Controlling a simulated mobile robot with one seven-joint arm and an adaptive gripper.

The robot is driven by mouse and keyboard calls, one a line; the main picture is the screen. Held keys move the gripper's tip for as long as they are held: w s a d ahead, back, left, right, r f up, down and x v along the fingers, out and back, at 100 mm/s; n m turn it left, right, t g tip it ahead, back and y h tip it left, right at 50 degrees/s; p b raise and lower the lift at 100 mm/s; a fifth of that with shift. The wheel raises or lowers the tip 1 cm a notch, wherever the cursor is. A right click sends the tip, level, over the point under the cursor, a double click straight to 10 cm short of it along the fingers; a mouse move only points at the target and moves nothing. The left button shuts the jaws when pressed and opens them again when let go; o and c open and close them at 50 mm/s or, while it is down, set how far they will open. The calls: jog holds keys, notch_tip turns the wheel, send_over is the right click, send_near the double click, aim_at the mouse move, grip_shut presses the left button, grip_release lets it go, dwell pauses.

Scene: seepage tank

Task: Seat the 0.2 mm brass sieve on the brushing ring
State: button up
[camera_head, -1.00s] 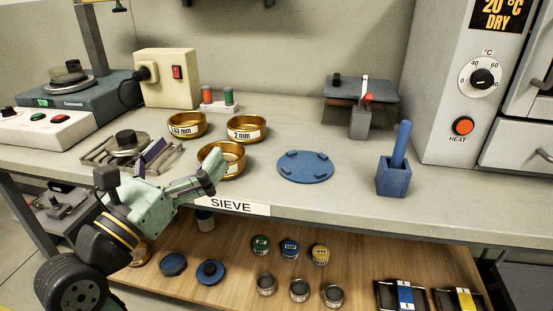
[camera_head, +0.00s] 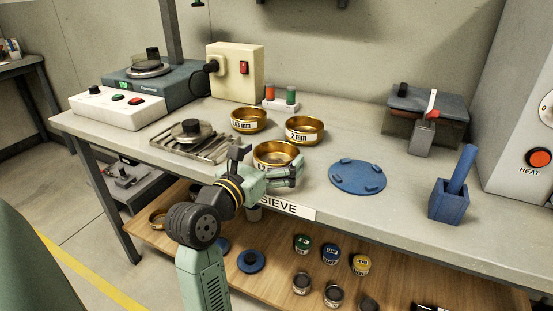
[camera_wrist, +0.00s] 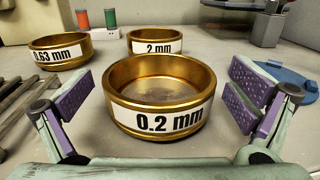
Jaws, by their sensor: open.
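The 0.2 mm brass sieve (camera_wrist: 160,92) sits upright on the bench, its label facing my gripper. In the head view the same sieve (camera_head: 277,150) is partly hidden behind my arm. My gripper (camera_wrist: 160,100) is open, with one purple-padded finger to the left of the sieve and one to the right, both apart from it. In the head view my gripper (camera_head: 272,168) is at the bench's front edge. The blue disc with raised lugs (camera_head: 357,178), which looks like the brushing ring, lies flat and empty to the right of the sieve.
The 0.63 mm sieve (camera_head: 248,118) and 2 mm sieve (camera_head: 305,129) stand close behind. A slatted metal rack (camera_head: 187,142) lies to the left. A blue block with an upright handle (camera_head: 453,190) stands right of the disc. Bench between sieve and disc is clear.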

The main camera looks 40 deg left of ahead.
jog(key=shift+w+a, duration=0.15)
jog(key=shift+w, duration=0.65)
jog(key=shift+c, duration=0.4)
jog(key=c, duration=1.1)
